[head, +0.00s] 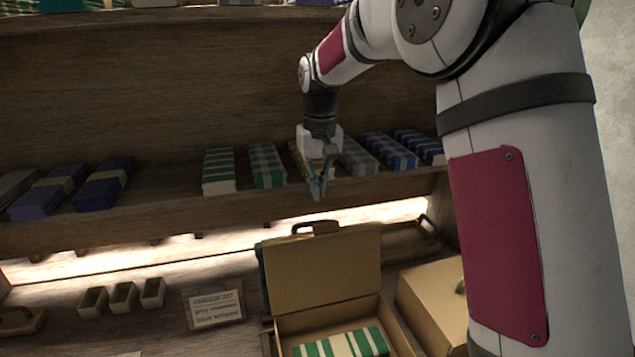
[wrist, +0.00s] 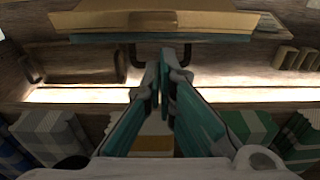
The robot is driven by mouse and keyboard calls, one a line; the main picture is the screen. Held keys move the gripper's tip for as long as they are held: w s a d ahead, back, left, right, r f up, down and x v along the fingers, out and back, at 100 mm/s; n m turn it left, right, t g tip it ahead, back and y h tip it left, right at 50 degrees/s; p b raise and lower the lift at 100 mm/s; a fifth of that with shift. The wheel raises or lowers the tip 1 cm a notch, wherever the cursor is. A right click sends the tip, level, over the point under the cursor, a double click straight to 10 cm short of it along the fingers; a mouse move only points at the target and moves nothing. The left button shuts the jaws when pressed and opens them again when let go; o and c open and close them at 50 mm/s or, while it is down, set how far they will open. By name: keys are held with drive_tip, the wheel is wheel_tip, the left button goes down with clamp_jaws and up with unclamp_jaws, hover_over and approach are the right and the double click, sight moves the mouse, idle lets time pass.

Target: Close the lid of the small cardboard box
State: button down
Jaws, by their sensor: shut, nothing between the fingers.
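The small cardboard box (head: 284,324) stands at the bottom middle of the head view with its lid (head: 325,268) raised upright at the back. A green and white striped folded cloth (head: 345,345) lies inside. In the wrist view the lid (wrist: 160,22) spans the top, edge-on. My gripper (head: 318,190) is shut and empty. It points down above and behind the lid, in front of the shelf, apart from the lid. In the wrist view its teal fingers (wrist: 165,75) meet just below the lid's handle.
A shelf (head: 150,215) with several folded cloths (head: 220,172) runs behind, close to my gripper. A second cardboard box (head: 435,300), closed, stands right of the open one. Left are small open boxes (head: 123,296) and a written sign (head: 215,305).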

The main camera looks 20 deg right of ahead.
drive_tip(key=f+p, duration=0.1)
drive_tip(key=f, duration=0.6)
drive_tip(key=shift+w, duration=0.2)
